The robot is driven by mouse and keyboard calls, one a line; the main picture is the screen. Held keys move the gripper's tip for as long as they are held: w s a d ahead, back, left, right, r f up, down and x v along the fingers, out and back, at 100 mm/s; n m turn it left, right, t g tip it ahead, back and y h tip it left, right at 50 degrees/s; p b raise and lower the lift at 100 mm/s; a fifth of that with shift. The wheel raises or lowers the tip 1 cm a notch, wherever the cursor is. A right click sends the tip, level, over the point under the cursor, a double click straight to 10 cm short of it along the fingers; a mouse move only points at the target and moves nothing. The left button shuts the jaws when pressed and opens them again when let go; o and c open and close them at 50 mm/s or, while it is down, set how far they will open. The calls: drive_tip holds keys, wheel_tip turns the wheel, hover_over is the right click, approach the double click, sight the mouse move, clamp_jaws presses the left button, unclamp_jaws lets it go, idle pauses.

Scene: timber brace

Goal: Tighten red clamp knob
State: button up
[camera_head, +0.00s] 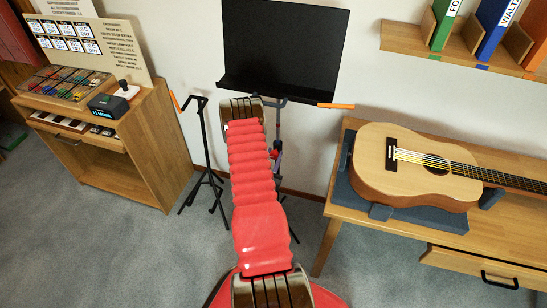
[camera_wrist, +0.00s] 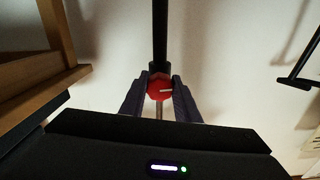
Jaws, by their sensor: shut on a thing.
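The red clamp knob (camera_wrist: 159,90) shows in the middle of the wrist view, with a short white mark on its face. It sits on a dark upright pole (camera_wrist: 160,35). My gripper (camera_wrist: 159,96) is shut on the knob, one dark finger on each side. In the head view, a dark music stand (camera_head: 285,45) stands by the wall, and my red arm reaches toward its pole. In that view my arm hides much of the pole, and I cannot make out the fingers clearly.
A guitar (camera_head: 410,165) lies in a dark cradle on the wooden bench (camera_head: 345,215) at right. An empty black stand (camera_head: 205,150) stands left of my arm. A wooden cabinet (camera_head: 150,160) is at far left. Grey carpet is open between them.

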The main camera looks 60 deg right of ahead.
drive_tip(key=shift+d+m, duration=0.1)
drive_tip(key=shift+m, duration=1.3)
drive_tip(key=o, duration=1.1)
drive_tip(key=shift+c, duration=0.2)
drive_tip(key=s+a, duration=0.2)
drive_tip(key=a, duration=1.1)
drive_tip(key=shift+a, duration=0.35)
